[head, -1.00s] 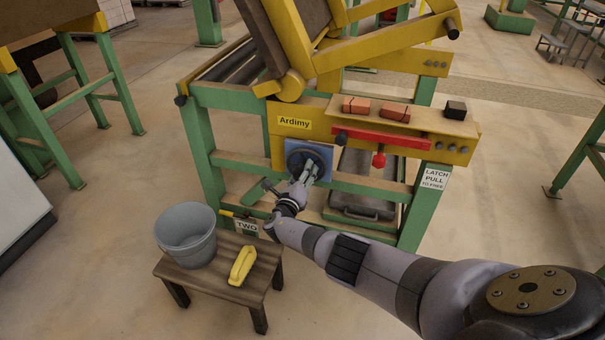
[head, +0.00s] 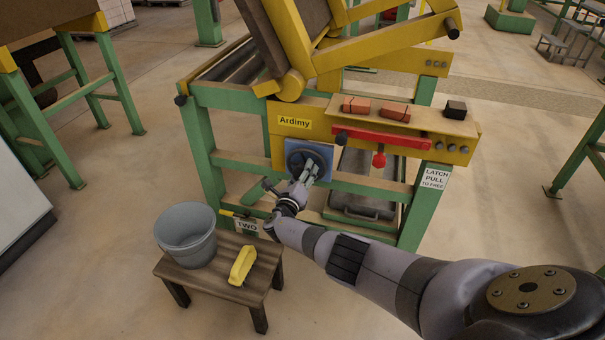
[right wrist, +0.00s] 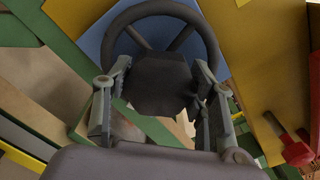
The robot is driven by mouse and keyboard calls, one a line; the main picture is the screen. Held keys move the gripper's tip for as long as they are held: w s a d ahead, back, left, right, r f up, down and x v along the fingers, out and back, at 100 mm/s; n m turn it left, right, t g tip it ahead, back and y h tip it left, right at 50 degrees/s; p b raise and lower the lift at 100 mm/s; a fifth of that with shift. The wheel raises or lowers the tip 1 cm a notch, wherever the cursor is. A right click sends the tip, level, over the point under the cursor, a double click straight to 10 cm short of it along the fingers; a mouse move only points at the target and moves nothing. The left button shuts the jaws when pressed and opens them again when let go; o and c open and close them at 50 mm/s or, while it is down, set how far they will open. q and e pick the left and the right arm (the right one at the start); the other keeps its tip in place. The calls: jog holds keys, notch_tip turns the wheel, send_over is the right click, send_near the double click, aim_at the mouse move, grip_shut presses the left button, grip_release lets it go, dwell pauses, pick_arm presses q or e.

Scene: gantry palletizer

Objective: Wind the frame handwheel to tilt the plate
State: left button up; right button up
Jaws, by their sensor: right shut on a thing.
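The dark handwheel (head: 306,158) is mounted on a blue plate (head: 326,178) on the front of the yellow and green frame. It also shows in the right wrist view (right wrist: 206,38), with its rim and spokes against the blue. My right gripper (head: 308,176) is at the wheel's lower part. In the right wrist view my right gripper (right wrist: 160,88) has its two fingers on either side of a dark grip piece of the wheel, shut on it. The tilting plate (head: 284,45) stands steeply inclined above the frame, between yellow arms. My left gripper is not in view.
A red bar (head: 382,138) with a red knob (head: 379,160) sits right of the wheel, under a shelf with orange blocks (head: 356,105). A wooden stool (head: 222,270) with a grey bucket (head: 187,240) and a yellow object (head: 242,265) stands at lower left.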

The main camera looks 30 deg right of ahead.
jog(key=o, duration=1.1)
jog(key=shift+o, duration=0.2)
jog(key=v, duration=1.2)
